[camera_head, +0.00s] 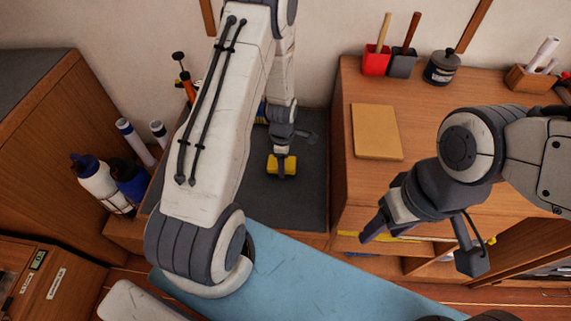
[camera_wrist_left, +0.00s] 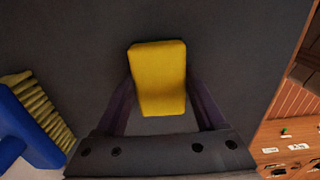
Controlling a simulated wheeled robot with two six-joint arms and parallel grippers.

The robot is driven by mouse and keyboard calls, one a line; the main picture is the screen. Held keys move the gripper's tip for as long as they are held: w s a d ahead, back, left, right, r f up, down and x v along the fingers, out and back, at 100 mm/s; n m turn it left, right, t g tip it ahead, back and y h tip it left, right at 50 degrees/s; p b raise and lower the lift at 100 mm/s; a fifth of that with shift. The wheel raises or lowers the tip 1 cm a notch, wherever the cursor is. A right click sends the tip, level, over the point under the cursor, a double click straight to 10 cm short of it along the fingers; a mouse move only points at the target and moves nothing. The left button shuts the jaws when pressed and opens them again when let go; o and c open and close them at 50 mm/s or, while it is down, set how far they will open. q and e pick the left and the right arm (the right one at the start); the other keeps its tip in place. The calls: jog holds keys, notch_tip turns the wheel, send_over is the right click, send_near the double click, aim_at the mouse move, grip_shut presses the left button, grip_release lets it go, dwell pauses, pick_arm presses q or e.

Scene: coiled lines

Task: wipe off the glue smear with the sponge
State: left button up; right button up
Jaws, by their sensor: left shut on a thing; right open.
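The yellow sponge (camera_head: 274,168) is low over or on the dark grey surface (camera_head: 313,195) between the wooden cabinets. My left gripper (camera_head: 282,157) is shut on it. In the left wrist view the sponge (camera_wrist_left: 158,78) sits between the two fingers of the left gripper (camera_wrist_left: 160,92), over the same grey surface (camera_wrist_left: 240,60). I cannot tell whether it touches that surface. No glue smear can be made out; the sponge and my left arm cover part of the surface. My right gripper (camera_head: 421,244) is open and empty, in front of the right wooden cabinet.
A blue brush with yellow bristles (camera_wrist_left: 35,115) lies left of the sponge. Bottles (camera_head: 95,180) stand at the left. The right cabinet top holds a tan board (camera_head: 376,132), red (camera_head: 376,60) and dark cups, and a dark jar (camera_head: 441,68). Bare grey surface surrounds the sponge's right side.

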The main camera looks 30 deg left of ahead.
pick_arm(q)
notch_tip(320, 180, up, 2)
jog(key=shift+d+p, duration=0.15)
jog(key=shift+p, duration=0.15)
jog(key=shift+w+d+r+p, duration=0.1)
jog(key=shift+w+r+p, duration=0.05)
jog(key=shift+r+p, duration=0.15)
notch_tip(320, 180, up, 4)
jog(key=p, duration=0.3)
jog(key=shift+r+p, duration=0.15)
jog(key=shift+p, duration=0.2)
pick_arm(e)
jog(key=r, duration=0.5)
jog(key=shift+d+r, duration=0.3)
jog(key=shift+r, duration=0.05)
